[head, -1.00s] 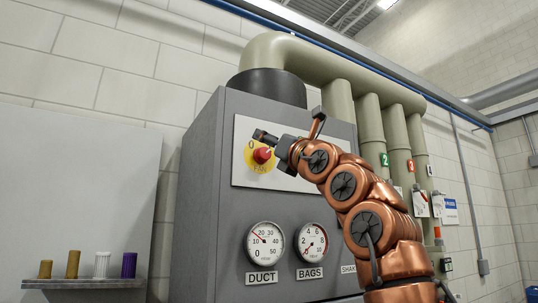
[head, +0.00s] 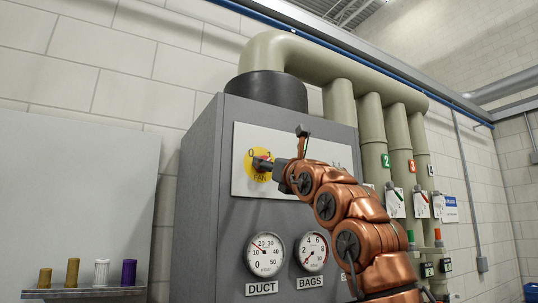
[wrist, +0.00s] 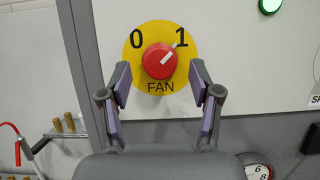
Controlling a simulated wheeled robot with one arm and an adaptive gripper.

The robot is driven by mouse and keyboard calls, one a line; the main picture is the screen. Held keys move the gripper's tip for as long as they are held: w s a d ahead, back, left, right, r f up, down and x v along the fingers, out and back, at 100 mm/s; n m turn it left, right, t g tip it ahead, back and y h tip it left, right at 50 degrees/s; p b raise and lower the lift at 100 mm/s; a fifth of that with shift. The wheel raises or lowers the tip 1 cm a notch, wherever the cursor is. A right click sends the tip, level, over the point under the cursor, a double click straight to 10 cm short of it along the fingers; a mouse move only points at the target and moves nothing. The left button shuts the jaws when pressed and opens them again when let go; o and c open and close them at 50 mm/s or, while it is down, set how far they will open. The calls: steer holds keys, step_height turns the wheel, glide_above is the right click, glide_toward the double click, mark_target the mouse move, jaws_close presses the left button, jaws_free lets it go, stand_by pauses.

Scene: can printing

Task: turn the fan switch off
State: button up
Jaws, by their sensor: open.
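The fan switch is a red round knob (wrist: 160,60) with a white pointer mark, set on a yellow disc (wrist: 134,75) lettered 0, 1 and FAN. In the wrist view the pointer slants up and right towards the 1. My gripper (wrist: 160,78) is open, its two fingers at the left and right of the knob's lower part.
The grey cabinet (head: 200,200) carries a DUCT gauge (head: 264,254) and a BAGS gauge (head: 312,251) below the switch. A green lamp (wrist: 270,5) is at upper right in the wrist view. A shelf (head: 80,293) with several small cylinders stands left. Pipes (head: 372,130) rise on the right.

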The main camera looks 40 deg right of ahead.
steer(key=shift+w+d+r+p, duration=0.1)
steer(key=shift+w+r+p, duration=0.25)
steer(key=shift+w, duration=0.3)
steer(key=c, duration=1.1)
steer(key=shift+c, duration=0.2)
